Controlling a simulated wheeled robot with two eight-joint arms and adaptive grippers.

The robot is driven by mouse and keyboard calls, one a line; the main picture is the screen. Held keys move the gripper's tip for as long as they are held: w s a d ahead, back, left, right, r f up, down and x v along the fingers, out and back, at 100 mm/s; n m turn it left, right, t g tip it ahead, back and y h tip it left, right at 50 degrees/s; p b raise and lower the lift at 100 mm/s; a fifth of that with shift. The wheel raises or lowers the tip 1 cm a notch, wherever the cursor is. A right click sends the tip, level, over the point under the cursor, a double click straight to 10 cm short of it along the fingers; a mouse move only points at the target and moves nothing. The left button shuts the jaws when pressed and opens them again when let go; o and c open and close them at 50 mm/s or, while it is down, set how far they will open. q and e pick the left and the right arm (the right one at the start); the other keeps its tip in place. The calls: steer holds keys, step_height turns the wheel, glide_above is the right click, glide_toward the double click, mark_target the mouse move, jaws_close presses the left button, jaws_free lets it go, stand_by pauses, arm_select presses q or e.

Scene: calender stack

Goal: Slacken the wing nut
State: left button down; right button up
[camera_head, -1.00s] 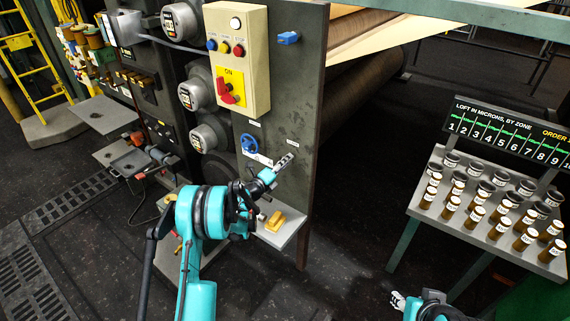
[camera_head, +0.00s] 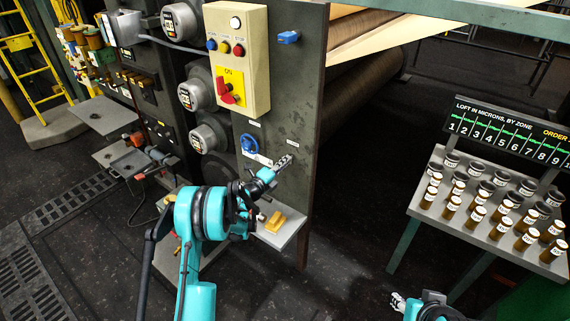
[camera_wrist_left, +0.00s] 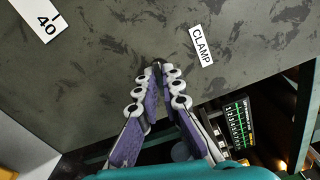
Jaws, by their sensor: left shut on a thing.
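My left gripper (camera_head: 287,160) reaches to the dark side panel of the machine, just below a small white label. In the left wrist view its fingers (camera_wrist_left: 158,72) come together at the tips against the panel, shut on a small dark piece, which I take to be the wing nut (camera_wrist_left: 157,65). The fingertips cover most of it, and its shape and angle are hard to tell. The CLAMP label (camera_wrist_left: 202,45) is just right of the tips. My right gripper (camera_head: 397,301) shows only in part at the bottom edge, away from the panel; its jaws are unclear.
A blue handwheel (camera_head: 249,143) sits left of my left gripper, with a beige switch box (camera_head: 242,60) above. A shelf (camera_head: 285,234) with a yellow-brown block (camera_head: 274,221) is below. A sample table (camera_head: 440,205) with several jars stands right. Dark floor between is clear.

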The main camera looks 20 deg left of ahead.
arm_select(q)
steer(key=shift+n+b, duration=0.45)
steer(key=shift+n, duration=7.75)
steer(key=c, duration=1.7)
jaws_free()
steer(key=shift+f, duration=0.1)
steer(key=shift+s, duration=0.1)
steer(key=v, duration=1.1)
steer(key=shift+s+a, duration=0.15)
steer(key=shift+s, duration=0.25)
